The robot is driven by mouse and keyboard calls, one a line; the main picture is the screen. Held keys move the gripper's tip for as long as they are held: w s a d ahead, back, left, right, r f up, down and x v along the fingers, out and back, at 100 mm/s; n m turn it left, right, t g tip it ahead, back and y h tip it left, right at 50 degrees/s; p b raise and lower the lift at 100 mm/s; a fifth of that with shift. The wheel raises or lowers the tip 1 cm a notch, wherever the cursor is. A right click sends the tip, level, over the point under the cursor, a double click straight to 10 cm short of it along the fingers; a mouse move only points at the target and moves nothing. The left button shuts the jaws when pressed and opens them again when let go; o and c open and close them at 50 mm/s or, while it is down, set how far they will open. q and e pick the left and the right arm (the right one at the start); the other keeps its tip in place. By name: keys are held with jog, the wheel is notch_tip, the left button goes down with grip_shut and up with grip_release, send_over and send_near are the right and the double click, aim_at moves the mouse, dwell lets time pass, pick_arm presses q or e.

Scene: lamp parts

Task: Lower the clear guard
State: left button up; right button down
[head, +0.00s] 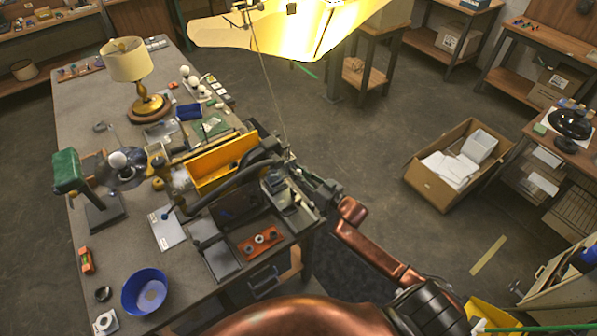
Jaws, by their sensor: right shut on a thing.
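My right gripper (288,164) reaches in from the lower right to the right edge of the main workbench (110,220). It is shut on a small dark part at the right end of a bench machine (235,208); the fingers mostly hide the held part. A yellow panel (222,167) stands tilted at the back of this machine, and a dark curved bar (232,183) crosses in front of it. I cannot clearly pick out the clear guard or its edges; the held part may belong to it. My left gripper is not in view.
A brass lamp with a cream shade (130,62) stands at the back of the bench. A green-headed device (66,172) and a blue bowl (146,291) stand at left. A lit hanging shade (290,28) is overhead. A cardboard box (440,180) sits on the floor.

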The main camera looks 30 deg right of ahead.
notch_tip(320, 180, down, 10)
jog(key=b, duration=0.4)
jog(key=shift+r, duration=0.25)
jog(key=c, duration=1.8)
grip_release()
jog(key=shift+c, duration=0.2)
jog(key=shift+o, duration=0.4)
jog(key=shift+r, duration=0.1)
jog(key=v, duration=1.2)
